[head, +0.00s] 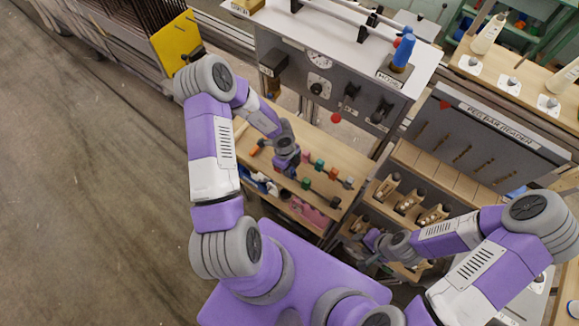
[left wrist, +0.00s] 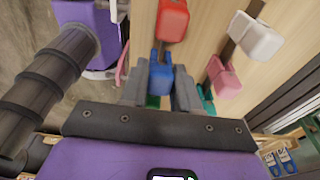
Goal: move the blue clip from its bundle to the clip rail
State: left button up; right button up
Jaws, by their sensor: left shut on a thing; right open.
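The blue clip (left wrist: 161,76) is between the two fingers of my left gripper (left wrist: 157,92), which is shut on it, in the left wrist view. In the head view my left gripper (head: 291,168) is low over the wooden work surface (head: 345,151), among small coloured clips. I cannot tell the blue clip from the gripper there. A red clip (left wrist: 172,18) is just beyond the blue one. A pink clip (left wrist: 223,76) and a white clip (left wrist: 258,36) are to the right, along a dark strip. I cannot tell which strip is the clip rail. My right gripper (head: 367,255) is open, beside the wooden shelves.
A green clip (head: 319,165) and an orange-handled piece (head: 257,147) are near my left gripper in the head view. A grey panel with dials (head: 319,60) rises behind the work surface. Shelves with wooden holders (head: 409,203) are to the right.

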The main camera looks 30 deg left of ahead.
pick_arm(q)
jog(key=shift+f+b, duration=0.5)
jog(key=shift+f, duration=0.3)
jog(key=o, duration=1)
jog(key=shift+r, duration=0.1)
jog(key=r, duration=0.2)
jog(key=r+p, duration=0.1)
jog(key=r, duration=0.2)
jog(key=a+r+p, duration=0.1)
jog(key=r, duration=0.1)
jog(key=shift+r, duration=0.2)
